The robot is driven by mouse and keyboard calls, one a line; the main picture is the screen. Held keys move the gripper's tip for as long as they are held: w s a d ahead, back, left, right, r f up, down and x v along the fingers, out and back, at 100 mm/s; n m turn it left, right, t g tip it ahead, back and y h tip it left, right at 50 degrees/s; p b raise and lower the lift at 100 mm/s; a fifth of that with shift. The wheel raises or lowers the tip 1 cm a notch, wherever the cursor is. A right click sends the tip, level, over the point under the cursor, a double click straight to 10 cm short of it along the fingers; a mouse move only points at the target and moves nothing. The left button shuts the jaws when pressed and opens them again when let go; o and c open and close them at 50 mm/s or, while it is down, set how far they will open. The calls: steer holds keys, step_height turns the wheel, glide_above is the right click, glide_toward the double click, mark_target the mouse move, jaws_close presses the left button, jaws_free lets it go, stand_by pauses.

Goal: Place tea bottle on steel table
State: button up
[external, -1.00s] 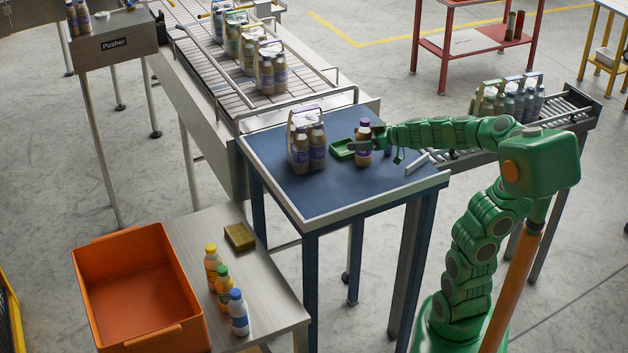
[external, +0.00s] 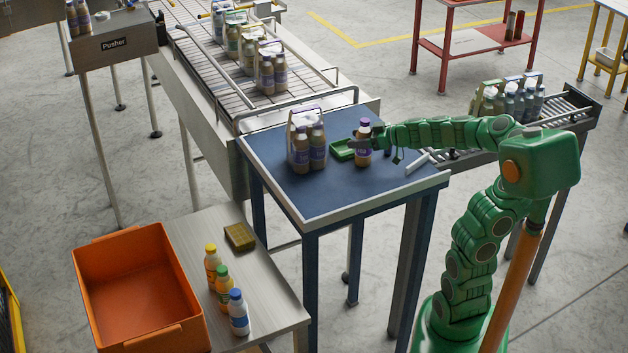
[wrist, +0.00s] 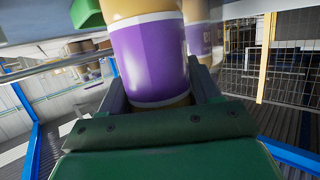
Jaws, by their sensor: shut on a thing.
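The tea bottle, with a purple cap and a purple label (external: 364,155), is upright at the blue-topped table (external: 330,200). My gripper (external: 357,147) is shut on it; I cannot tell if its base touches the tabletop. In the wrist view the bottle (wrist: 150,60) fills the space between the two fingers (wrist: 155,98), and its cap is out of view. The steel table (external: 265,283) is the lower grey-topped one at front left. On it stand three bottles with yellow (external: 211,262), green (external: 222,285) and blue (external: 238,312) caps.
An orange crate (external: 165,240) and a brown block (external: 239,237) are at the steel table. Its front right part is clear.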

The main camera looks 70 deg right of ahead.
mark_target(360, 129)
steer(key=shift+r, duration=0.55)
step_height(360, 129, up, 2)
steer(key=shift+s+a+r, duration=0.1)
steer(key=shift+s+r, duration=0.05)
steer(key=shift+r, duration=0.1)
steer(key=s+a+r, duration=0.8)
steer(key=s+r, duration=0.1)
steer(key=s, duration=0.1)
steer(key=shift+s+a+r, duration=0.15)
steer(key=shift+s+a, duration=0.1)
steer(key=shift+a, duration=0.15)
steer(key=shift+r, duration=0.1)
